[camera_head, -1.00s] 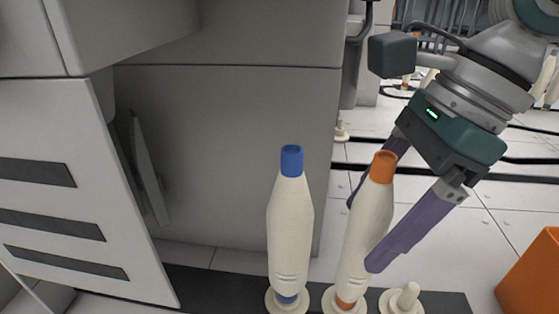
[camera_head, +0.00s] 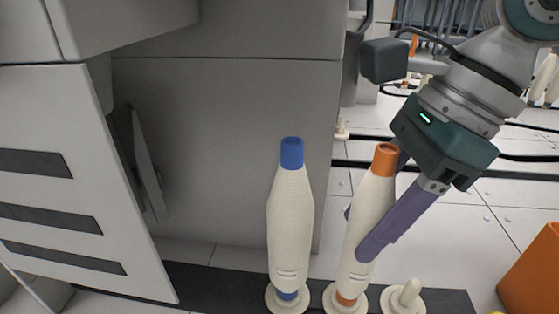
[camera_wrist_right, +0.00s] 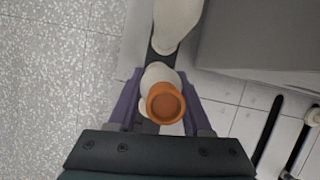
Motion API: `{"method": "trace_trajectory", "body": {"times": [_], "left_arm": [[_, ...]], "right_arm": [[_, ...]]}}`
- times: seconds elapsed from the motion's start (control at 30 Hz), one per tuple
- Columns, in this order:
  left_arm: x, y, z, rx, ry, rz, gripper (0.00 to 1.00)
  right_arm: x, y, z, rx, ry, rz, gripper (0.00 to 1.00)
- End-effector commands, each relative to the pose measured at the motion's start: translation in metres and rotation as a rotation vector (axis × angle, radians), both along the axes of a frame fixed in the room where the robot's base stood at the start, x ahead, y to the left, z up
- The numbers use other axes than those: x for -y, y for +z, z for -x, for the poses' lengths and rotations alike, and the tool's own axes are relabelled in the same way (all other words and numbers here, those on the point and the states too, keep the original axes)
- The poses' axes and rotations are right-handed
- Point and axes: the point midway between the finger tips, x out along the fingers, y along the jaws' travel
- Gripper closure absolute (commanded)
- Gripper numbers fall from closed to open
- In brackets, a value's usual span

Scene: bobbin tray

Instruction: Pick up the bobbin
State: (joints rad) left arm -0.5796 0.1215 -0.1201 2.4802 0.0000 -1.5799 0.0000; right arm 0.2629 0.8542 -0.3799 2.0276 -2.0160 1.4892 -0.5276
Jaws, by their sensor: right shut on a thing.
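A cream bobbin with an orange top (camera_head: 370,215) stands nearly upright on a round peg base of the dark tray strip (camera_head: 450,300). My right gripper (camera_head: 356,232) is shut on it, with one purple finger across its front and the other mostly hidden behind it. In the right wrist view the orange-topped bobbin (camera_wrist_right: 166,103) sits between the two purple fingers. A second cream bobbin with a blue top (camera_head: 290,225) stands to its left on its own base. My left gripper is not in view.
An empty peg (camera_head: 406,296) stands just right of the held bobbin. An orange box (camera_head: 530,275) is at the right edge. A grey machine body (camera_head: 220,150) rises behind, with a slotted white panel (camera_head: 70,190) at left. Cables cross the floor at right.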

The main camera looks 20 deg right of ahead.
Motion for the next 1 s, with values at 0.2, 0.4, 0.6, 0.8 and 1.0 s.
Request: {"method": "trace_trajectory", "body": {"times": [0.2,0.4,0.6,0.8,1.0], "left_arm": [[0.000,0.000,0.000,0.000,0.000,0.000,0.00],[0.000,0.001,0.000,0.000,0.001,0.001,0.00],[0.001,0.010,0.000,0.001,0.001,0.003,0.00],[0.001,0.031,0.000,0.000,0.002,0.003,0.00],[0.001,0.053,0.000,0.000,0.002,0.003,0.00]], "right_arm": [[0.000,0.000,0.000,0.001,0.000,0.000,1.00],[0.000,0.001,0.000,0.001,0.000,0.000,1.00],[0.000,0.014,0.000,0.002,0.000,0.001,1.00],[0.000,0.045,-0.001,0.003,0.000,0.001,1.00],[0.000,0.080,-0.001,0.002,0.000,0.002,1.00]]}}
